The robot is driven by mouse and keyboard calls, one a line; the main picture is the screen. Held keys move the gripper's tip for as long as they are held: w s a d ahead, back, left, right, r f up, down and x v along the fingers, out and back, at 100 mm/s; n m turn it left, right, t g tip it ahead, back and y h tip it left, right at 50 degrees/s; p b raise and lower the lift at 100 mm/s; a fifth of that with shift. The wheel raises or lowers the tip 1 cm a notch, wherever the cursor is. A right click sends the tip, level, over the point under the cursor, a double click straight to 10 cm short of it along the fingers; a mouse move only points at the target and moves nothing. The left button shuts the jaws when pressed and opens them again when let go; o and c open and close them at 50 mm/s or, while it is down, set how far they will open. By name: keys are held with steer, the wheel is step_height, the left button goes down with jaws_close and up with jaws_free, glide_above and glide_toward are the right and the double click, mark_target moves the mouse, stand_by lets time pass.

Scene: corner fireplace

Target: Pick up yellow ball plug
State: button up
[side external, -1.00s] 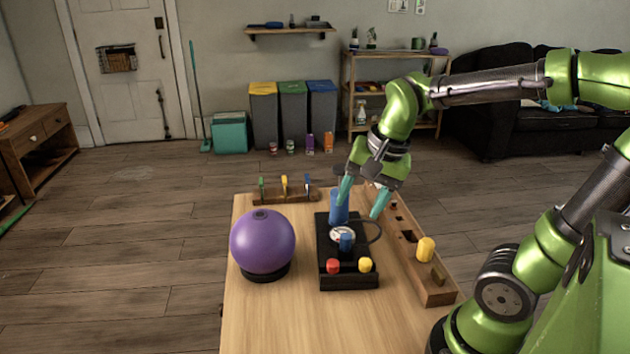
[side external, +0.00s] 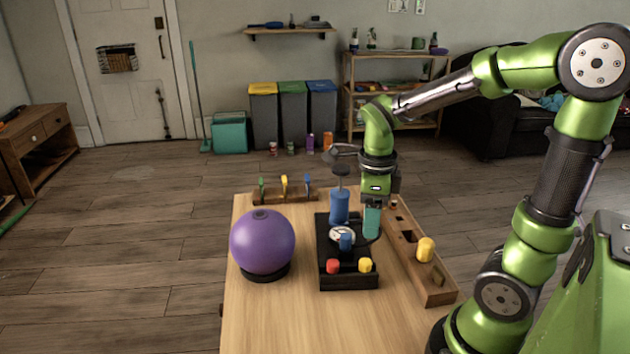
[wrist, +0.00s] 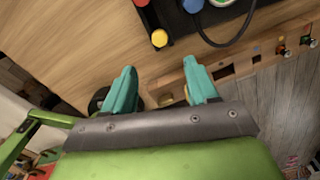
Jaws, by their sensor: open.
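Several yellow pieces are in view, and I cannot tell for sure which is the ball plug. A small upright yellow piece (side external: 284,183) stands in the wooden rack (side external: 270,196) at the table's back. A yellow knob (side external: 365,265) is on the black pump board (side external: 350,283); it also shows in the wrist view (wrist: 159,38). A yellow cylinder (side external: 426,249) stands on the long wooden tray (side external: 441,297). My gripper (side external: 372,224) points down beside the blue pump, between board and tray. In the wrist view its teal fingers (wrist: 161,83) are apart and empty.
A purple ball (side external: 262,242) sits on a black base at the table's left. The blue pump (side external: 339,206) with its raised handle stands close beside my gripper. A black hose (wrist: 225,44) curves off the board. The table's front is clear.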

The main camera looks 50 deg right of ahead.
mark_target(366, 261)
step_height(366, 261, down, 11)
steer(key=shift+r, duration=0.1)
stand_by(0.4)
steer(key=shift+c, duration=0.3)
steer(key=c, duration=1)
